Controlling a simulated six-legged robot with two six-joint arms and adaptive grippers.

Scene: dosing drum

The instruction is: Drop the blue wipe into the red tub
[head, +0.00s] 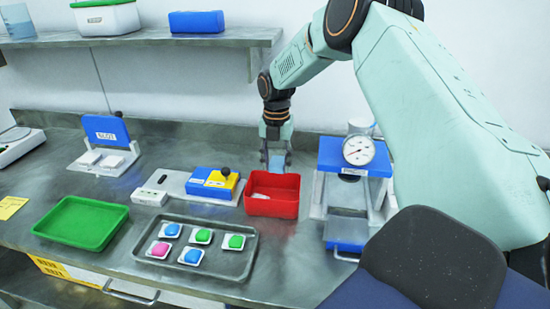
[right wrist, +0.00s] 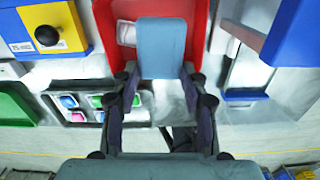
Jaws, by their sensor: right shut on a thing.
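The red tub (head: 272,205) stands on the bench right of the blue-and-yellow device in the head view, and its red wall shows behind the wipe in the right wrist view (right wrist: 125,22). A white item lies inside it. My right gripper (head: 276,160) is over the back part of the tub, fingers pointing down. It is shut on the blue wipe (right wrist: 163,48), a flat light-blue piece between the fingertips, which shows small in the head view (head: 277,163). The wipe overlaps the tub's opening in the right wrist view. My left gripper is not in view.
A grey tray (head: 207,268) with several coloured pads sits in front of the tub. A green tray (head: 82,222) is at left. A blue-and-yellow device (head: 214,183) adjoins the tub on the left, and a blue press with a round gauge (head: 358,151) stands to its right.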

